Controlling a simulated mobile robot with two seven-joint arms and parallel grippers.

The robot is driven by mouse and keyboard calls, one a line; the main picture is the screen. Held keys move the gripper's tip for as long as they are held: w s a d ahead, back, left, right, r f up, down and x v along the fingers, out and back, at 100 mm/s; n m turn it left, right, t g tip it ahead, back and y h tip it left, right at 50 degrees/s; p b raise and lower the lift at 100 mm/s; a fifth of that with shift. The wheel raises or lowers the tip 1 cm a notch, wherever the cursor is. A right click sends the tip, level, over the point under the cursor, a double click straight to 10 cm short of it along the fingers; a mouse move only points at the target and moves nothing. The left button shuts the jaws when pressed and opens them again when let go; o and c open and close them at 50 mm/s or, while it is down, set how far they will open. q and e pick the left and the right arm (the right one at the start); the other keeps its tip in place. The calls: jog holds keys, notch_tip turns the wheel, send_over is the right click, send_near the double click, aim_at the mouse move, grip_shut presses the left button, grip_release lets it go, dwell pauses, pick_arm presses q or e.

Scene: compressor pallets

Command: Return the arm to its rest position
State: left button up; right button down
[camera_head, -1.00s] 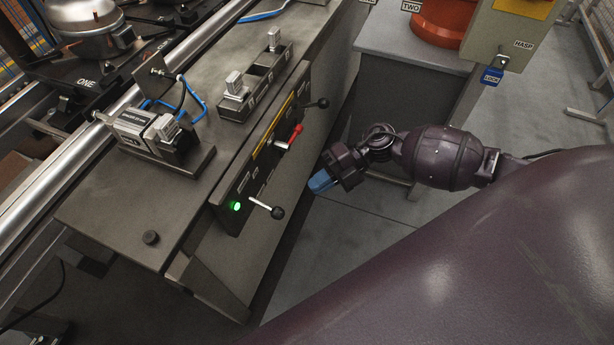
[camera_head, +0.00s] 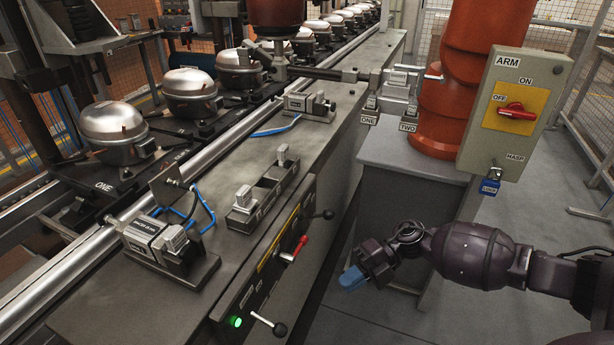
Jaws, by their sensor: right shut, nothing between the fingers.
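My right gripper (camera_head: 352,278) is at the lower right, its blue fingertips pointing left toward the bench front. It is shut and empty, in free air apart from the bench's lever panel (camera_head: 268,262). My right arm comes in from the right edge, dark purple, with a round link behind the wrist. My left gripper is not in view.
A grey cabinet (camera_head: 410,150) with an orange robot column (camera_head: 450,95) and switch box (camera_head: 515,110) stands behind my arm. Compressors (camera_head: 118,130) line the conveyor. Floor around the gripper is clear.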

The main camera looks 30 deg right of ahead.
jog(key=w+a+r+m+t+h+p, duration=0.15)
jog(key=w+r+m+t+h, duration=0.3)
jog(key=w+m+t, duration=0.6)
pick_arm(q)
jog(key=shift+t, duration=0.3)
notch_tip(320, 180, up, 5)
jog(key=p, duration=0.4)
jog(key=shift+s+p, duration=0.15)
jog(key=shift+p, duration=0.2)
pick_arm(e)
jog(key=s+f+m+h, duration=0.2)
jog(key=s+m, duration=0.4)
jog(key=s, duration=0.3)
jog(key=s+a+f+m+h, duration=0.1)
jog(key=s+m+h, duration=0.3)
jog(key=s, duration=0.6)
jog(key=s+f+m+h, duration=0.3)
jog(key=s+m, duration=0.6)
jog(key=shift+s+a+f, duration=0.15)
jog(key=shift+a+f, duration=0.15)
jog(key=shift+a, duration=0.05)
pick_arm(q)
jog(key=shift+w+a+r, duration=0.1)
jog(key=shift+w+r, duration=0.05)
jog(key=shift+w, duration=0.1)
pick_arm(e)
jog(key=shift+g, duration=0.25)
